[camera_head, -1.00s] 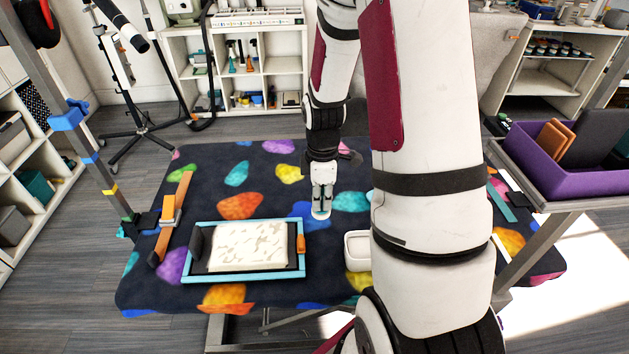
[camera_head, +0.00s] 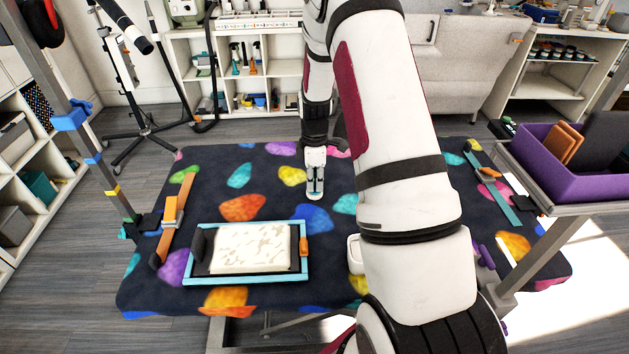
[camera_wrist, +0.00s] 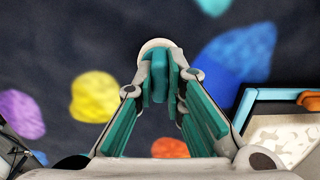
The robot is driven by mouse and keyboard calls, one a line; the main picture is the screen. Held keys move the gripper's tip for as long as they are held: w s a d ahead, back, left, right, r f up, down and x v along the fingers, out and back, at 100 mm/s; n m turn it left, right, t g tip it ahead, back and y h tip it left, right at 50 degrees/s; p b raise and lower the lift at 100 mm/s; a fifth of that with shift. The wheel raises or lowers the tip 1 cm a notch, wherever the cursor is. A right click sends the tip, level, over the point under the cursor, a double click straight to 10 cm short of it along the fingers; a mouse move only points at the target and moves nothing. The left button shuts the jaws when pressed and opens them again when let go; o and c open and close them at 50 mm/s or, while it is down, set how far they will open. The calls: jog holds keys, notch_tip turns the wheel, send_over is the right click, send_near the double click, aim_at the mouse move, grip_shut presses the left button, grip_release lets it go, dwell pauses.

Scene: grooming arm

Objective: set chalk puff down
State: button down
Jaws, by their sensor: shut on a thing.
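My gripper (camera_head: 315,180) points down over the dark patterned mat (camera_head: 210,165), right of and behind the blue-framed tray. In the wrist view my gripper (camera_wrist: 161,80) has its teal fingers nearly together.
The blue-framed tray (camera_head: 232,281) holds a white speckled slab (camera_head: 250,249). A white container (camera_head: 354,254) is partly hidden behind my arm. Orange (camera_head: 170,215) and teal (camera_head: 496,190) straps lie near the sides. A purple bin (camera_head: 570,179) stands at right. Mat around my gripper is clear.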

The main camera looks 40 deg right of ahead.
aim_at(315, 180)
jog(key=shift+f, duration=0.15)
jog(key=c, duration=1.7)
grip_release()
jog(key=shift+o, duration=0.2)
jog(key=s+a+r+m, duration=0.1)
jog(key=s+a+r, duration=0.15)
jog(key=r, duration=0.75)
jog(key=s+a+r+m, duration=0.1)
jog(key=a+r, duration=0.3)
jog(key=r, duration=0.7)
jog(key=s+a+r+m+t, duration=0.1)
jog(key=s+a+r+m, duration=0.2)
jog(key=s+a+r, duration=0.4)
jog(key=s+a+r+m+t, duration=0.1)
jog(key=s+a+r+m, duration=0.2)
jog(key=s+a, duration=0.35)
jog(key=s+a+f+m+t, duration=0.1)
jog(key=s+m, duration=0.2)
jog(key=s, duration=0.9)
jog(key=shift+a+f, duration=0.15)
jog(key=shift+a, duration=0.15)
